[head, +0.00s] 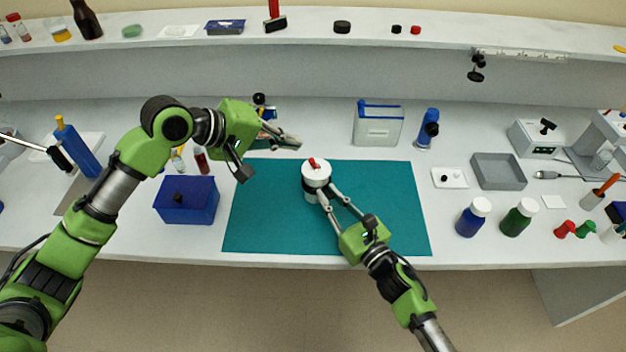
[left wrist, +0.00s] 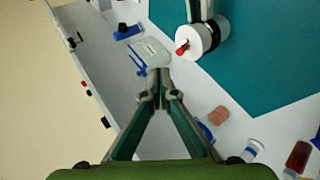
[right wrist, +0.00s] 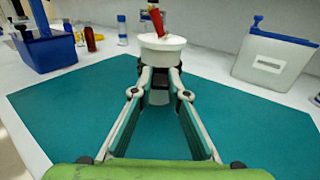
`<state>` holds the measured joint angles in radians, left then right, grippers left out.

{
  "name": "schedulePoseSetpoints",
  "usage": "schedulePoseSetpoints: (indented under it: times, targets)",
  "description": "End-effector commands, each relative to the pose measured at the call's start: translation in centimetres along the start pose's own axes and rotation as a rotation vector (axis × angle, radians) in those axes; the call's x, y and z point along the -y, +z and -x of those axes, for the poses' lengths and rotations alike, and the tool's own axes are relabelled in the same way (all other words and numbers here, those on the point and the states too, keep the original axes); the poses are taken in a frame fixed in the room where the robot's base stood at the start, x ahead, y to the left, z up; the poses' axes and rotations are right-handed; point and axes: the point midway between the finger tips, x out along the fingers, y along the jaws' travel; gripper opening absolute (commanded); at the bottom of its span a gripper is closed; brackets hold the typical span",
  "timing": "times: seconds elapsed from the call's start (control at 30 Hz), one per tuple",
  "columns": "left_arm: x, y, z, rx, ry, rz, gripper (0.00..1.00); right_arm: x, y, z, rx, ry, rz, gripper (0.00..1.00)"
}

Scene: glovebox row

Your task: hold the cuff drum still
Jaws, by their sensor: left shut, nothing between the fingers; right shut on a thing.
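The cuff drum (head: 315,172) is a white cylinder with a wider top, a dark band and a red piece on top. It stands upright on the teal mat (head: 262,222). My right gripper (head: 324,201) is shut on the drum's side below its top, as the right wrist view shows with the drum (right wrist: 162,48) between the fingertips (right wrist: 160,85). The drum's lower far side is hidden. My left gripper (head: 296,143) is shut and empty, up and left of the drum, above the mat's back edge. In the left wrist view its fingertips (left wrist: 158,97) meet, apart from the drum (left wrist: 197,42).
A blue box (head: 187,203) stands left of the mat, a white container with a blue lid (head: 378,125) behind it. A blue bottle (head: 472,218) and a green bottle (head: 517,218) stand to the right. The mat's right part is clear.

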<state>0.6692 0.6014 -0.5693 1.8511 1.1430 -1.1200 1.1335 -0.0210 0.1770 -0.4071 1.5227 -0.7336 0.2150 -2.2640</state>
Motion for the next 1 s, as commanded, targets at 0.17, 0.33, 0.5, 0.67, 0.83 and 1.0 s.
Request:
schedulePoseSetpoints:
  times: [0.17, 0.33, 0.5, 0.67, 0.83, 1.0]
  targets:
    - [-1.0, -1.9, -2.2, -0.099, 0.206, 0.129, 0.00, 0.0, 0.0, 0.0, 0.000, 0.000, 0.000, 0.00]
    - [-0.3, -3.3, -3.5, -0.202, 0.383, 0.235, 0.00, 0.0, 0.0, 0.0, 0.000, 0.000, 0.000, 0.00]
    - [2.1, -3.0, -4.5, -0.304, 0.533, 0.319, 0.00, 0.0, 0.0, 0.0, 0.000, 0.000, 0.000, 0.00]
    - [5.3, -1.4, -4.7, -0.398, 0.659, 0.380, 0.00, 0.0, 0.0, 0.0, -0.001, 0.000, 0.000, 0.00]
    - [9.0, 2.0, -3.9, -0.492, 0.783, 0.429, 0.00, 0.0, 0.0, 0.0, -0.001, 0.000, 0.000, 0.00]
    - [12.4, 7.0, -2.9, -0.554, 0.871, 0.453, 0.00, 0.0, 0.0, 0.0, -0.001, 0.000, 0.000, 0.00]
